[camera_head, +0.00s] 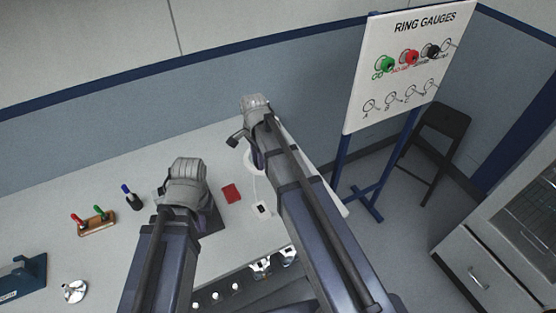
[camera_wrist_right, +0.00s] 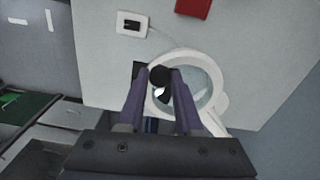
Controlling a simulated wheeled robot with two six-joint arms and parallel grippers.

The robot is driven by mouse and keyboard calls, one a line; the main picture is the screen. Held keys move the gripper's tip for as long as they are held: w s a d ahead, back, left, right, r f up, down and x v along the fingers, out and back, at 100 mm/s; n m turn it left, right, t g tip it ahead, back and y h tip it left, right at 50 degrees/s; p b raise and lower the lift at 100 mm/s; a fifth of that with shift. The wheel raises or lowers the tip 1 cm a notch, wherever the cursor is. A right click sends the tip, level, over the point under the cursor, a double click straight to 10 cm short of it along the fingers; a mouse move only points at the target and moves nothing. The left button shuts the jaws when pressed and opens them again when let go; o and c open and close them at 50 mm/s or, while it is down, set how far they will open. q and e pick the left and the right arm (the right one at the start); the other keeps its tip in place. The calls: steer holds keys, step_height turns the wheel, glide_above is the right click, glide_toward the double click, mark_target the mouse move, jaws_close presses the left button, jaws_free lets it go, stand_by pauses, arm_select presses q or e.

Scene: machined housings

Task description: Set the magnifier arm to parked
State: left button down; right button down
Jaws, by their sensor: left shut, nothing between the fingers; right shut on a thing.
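The magnifier has a white ring around a clear lens and shows in the right wrist view (camera_wrist_right: 212,70). A white arm piece (camera_wrist_right: 213,122) runs from the ring toward the lower right. My right gripper (camera_wrist_right: 160,84) is shut on a black knob (camera_wrist_right: 160,74), which appears in front of the ring's left part. In the head view the white ring (camera_head: 249,163) is partly hidden behind my right gripper (camera_head: 255,108). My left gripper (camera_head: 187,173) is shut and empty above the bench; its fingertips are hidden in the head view.
A red block (camera_head: 231,193) and a white box with a dark slot (camera_head: 262,208) lie on the bench (camera_head: 140,155). A small rack with red and green handles (camera_head: 96,221) and a dark bottle (camera_head: 132,199) stand left. The ring gauge board (camera_head: 405,65) and a stool (camera_head: 440,125) stand right.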

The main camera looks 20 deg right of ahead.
steer(key=w+a+m, duration=0.5)
steer(key=w+a, duration=0.1)
steer(key=w, duration=0.3)
steer(key=w+a+m, duration=0.5)
steer(key=w+a, duration=0.1)
steer(key=w, duration=0.4)
steer(key=shift+a+m, duration=0.2)
steer(key=shift+m, duration=0.1)
steer(key=c, duration=0.6)
jaws_free()
steer(key=shift+r, duration=0.15)
step_height(320, 180, up, 8)
steer(key=p, duration=0.7)
steer(key=shift+f+p, duration=0.25)
steer(key=shift+p, duration=0.15)
